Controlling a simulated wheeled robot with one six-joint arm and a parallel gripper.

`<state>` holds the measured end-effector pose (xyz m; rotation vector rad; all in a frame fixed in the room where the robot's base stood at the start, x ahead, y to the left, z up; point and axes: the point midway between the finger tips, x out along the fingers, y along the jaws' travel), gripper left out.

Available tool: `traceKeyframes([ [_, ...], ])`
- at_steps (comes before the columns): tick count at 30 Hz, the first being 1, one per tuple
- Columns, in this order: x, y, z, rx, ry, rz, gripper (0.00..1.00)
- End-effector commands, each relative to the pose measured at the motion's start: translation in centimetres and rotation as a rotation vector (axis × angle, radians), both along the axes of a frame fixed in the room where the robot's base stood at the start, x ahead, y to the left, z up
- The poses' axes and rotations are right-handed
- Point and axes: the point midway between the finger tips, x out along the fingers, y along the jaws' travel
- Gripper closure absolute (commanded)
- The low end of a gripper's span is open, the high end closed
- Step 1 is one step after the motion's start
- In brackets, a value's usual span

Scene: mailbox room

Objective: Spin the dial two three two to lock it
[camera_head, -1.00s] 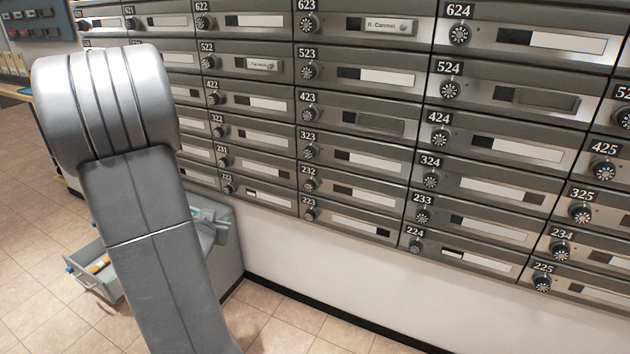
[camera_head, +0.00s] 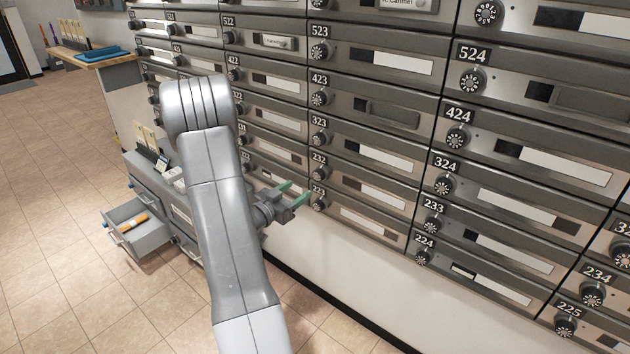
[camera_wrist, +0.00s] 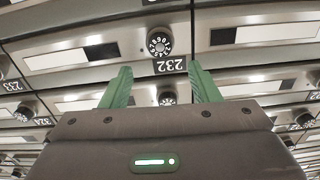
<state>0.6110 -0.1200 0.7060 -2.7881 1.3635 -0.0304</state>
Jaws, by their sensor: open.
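The dial of box 232 (camera_head: 319,173) is a round black knob with white numerals, under its number plate. In the wrist view the 232 dial (camera_wrist: 159,42) and its plate appear upside down, just beyond my fingertips. My gripper (camera_head: 294,191) has two green fingers and is open and empty. It is in front of the lower boxes, left of the 232 dial and the 223 dial (camera_head: 318,203) in the head view. In the wrist view my gripper (camera_wrist: 160,70) has its fingers spread to both sides of the 232 plate. No contact with the dial shows. The dial's exact setting is too small to read.
Rows of grey mailboxes with similar dials fill the wall, including the 323 dial (camera_head: 319,138) above. An open drawer (camera_head: 139,243) with an orange item juts from a grey cabinet at the left. Tiled floor (camera_head: 50,200) is clear farther left.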

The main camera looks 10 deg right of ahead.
Motion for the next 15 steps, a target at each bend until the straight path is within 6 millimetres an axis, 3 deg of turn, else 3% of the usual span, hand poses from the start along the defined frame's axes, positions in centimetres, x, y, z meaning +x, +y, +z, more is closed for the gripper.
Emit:
traceKeyframes([
  [6,2.9,-3.8,-0.1,0.001,-0.002,-0.003,0.44],
  [15,5.1,-6.5,-0.1,0.001,0.001,0.001,0.44],
])
